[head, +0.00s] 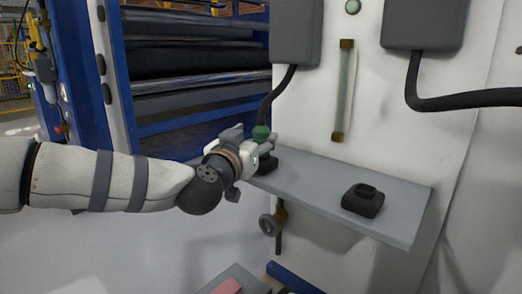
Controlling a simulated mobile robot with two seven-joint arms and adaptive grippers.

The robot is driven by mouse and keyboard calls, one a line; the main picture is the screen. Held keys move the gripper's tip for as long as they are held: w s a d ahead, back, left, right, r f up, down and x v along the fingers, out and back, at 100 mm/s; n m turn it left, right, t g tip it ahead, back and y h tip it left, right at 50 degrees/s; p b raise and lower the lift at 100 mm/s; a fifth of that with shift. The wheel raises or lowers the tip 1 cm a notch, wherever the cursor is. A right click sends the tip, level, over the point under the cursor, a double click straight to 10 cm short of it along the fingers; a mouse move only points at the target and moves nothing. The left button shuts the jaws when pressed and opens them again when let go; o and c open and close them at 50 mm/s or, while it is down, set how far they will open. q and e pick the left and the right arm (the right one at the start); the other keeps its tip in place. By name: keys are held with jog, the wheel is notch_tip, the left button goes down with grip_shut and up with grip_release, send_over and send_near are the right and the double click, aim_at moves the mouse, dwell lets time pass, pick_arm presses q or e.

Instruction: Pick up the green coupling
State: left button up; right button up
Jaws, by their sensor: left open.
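The green coupling (261,133) is a small dark green piece. It shows just beyond my left gripper, above the left end of the grey shelf (310,185). My left gripper (257,140) is open, with its fingers close around or beside the coupling. I cannot tell whether they touch it. The gripper hides the coupling's lower part. A black holder (267,164) sits on the shelf just below and behind the gripper. My right gripper is not in view.
A second black holder (363,200) stands on the shelf's right part, with bare shelf between. Grey boxes (424,24) with black hoses hang on the white wall above. A sight tube (344,92) is fixed between them. Blue-framed rollers (195,60) stand at left.

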aim_at(259, 136)
pick_arm(q)
jog(key=w, duration=0.2)
jog(key=w+d+f+b, duration=0.1)
jog(key=shift+w+r, duration=0.15)
jog(key=shift+w, duration=0.1)
jog(key=shift+s+r, duration=0.1)
jog(key=shift+r, duration=0.05)
jog(key=c, duration=1.3)
grip_shut()
